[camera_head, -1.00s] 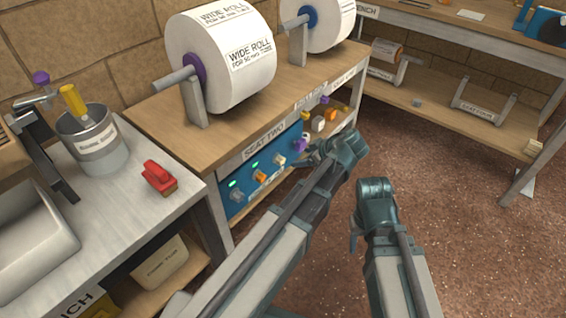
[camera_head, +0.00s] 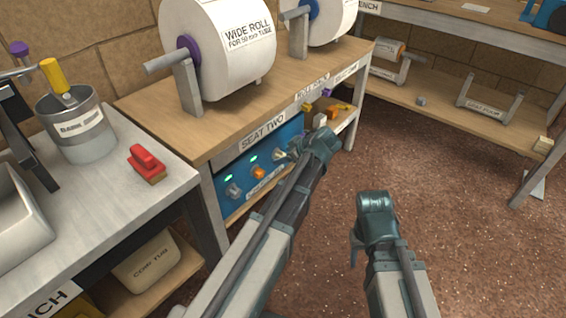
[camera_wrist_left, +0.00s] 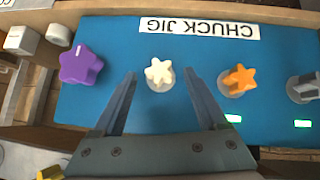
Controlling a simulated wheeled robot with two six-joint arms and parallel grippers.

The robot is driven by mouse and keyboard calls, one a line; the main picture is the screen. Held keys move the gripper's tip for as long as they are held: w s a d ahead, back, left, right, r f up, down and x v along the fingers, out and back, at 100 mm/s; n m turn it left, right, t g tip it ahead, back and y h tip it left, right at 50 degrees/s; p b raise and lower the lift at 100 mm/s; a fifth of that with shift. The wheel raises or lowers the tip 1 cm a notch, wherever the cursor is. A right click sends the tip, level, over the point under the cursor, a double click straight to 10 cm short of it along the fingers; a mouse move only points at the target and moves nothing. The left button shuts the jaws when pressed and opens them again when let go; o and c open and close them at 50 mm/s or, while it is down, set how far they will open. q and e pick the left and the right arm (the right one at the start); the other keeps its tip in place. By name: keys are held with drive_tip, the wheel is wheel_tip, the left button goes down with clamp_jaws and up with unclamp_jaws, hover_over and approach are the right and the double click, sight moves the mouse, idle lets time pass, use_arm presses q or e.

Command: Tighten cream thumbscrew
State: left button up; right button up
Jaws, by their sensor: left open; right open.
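The cream thumbscrew (camera_wrist_left: 159,72) is a star-shaped knob on the blue chuck jig panel (camera_wrist_left: 120,35). In the left wrist view it lies between the tips of my two fingers, with a gap on each side. In the head view the cream thumbscrew (camera_head: 279,155) shows at the fingertips of my left gripper (camera_head: 287,150), which is open and empty. An orange knob (camera_wrist_left: 240,78) and a grey knob (camera_wrist_left: 304,86) are to its right in the wrist view, a purple knob (camera_wrist_left: 80,65) to its left. My right gripper (camera_head: 356,246) is open and empty, away from the bench.
Green lights (camera_wrist_left: 233,118) glow by the orange and grey knobs; I see none by the cream one. The wooden bench (camera_head: 150,108) carries a wide roll (camera_head: 235,65) above the panel. A red-handled brush (camera_head: 146,162) lies on the left table. The floor at right is clear.

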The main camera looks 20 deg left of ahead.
use_arm(q)
drive_tip(key=shift+b+x, duration=0.3)
drive_tip(key=shift+x, duration=0.45)
clamp_jaws()
drive_tip(key=shift+w, duration=0.1)
